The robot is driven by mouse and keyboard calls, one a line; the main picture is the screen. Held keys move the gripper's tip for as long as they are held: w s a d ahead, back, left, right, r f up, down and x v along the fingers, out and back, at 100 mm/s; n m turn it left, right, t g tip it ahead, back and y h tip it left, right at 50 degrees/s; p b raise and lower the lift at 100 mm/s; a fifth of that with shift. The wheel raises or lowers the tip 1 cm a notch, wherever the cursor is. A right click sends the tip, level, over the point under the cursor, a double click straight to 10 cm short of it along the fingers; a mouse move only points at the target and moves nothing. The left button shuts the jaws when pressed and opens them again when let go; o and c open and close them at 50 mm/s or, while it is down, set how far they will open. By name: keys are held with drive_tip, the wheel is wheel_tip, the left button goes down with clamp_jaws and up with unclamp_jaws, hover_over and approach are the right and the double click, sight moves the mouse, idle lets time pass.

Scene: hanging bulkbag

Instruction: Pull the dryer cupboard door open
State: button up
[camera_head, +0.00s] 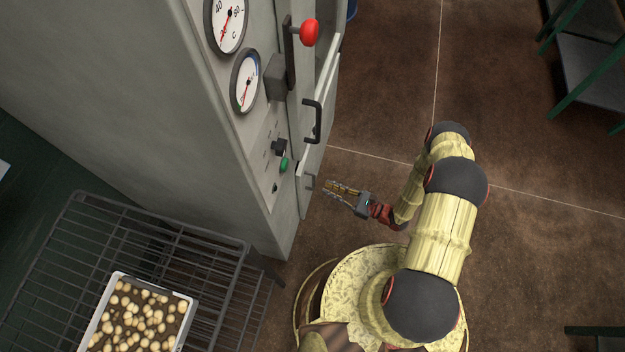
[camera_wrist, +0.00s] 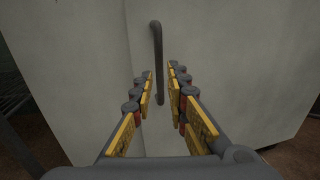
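The dryer is a tall grey cabinet (camera_head: 170,110). Its pale lower door (camera_head: 306,196) is shut and carries a small grey bar handle (camera_head: 310,182). In the wrist view the same handle (camera_wrist: 157,45) stands upright on the pale door front (camera_wrist: 215,50), in line with the gap between my fingers. My gripper (camera_head: 325,187) is open and empty, just right of the handle in the head view, with a small gap seeming to remain. In the wrist view both finger rows of my gripper (camera_wrist: 161,75) show, one on each side of the handle's lower part.
Above are a black handle (camera_head: 312,121), a red-knobbed lever (camera_head: 308,33) and two dials (camera_head: 244,82). A wire rack (camera_head: 62,262) with a tray (camera_head: 118,278) of pale round pieces stands at lower left. Brown floor (camera_head: 385,80) lies clear right of the doors; green-framed shelving (camera_head: 590,60) is far right.

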sight(314, 182)
drive_tip(key=shift+b+x, duration=0.9)
drive_tip(key=shift+x, duration=2.7)
clamp_jaws()
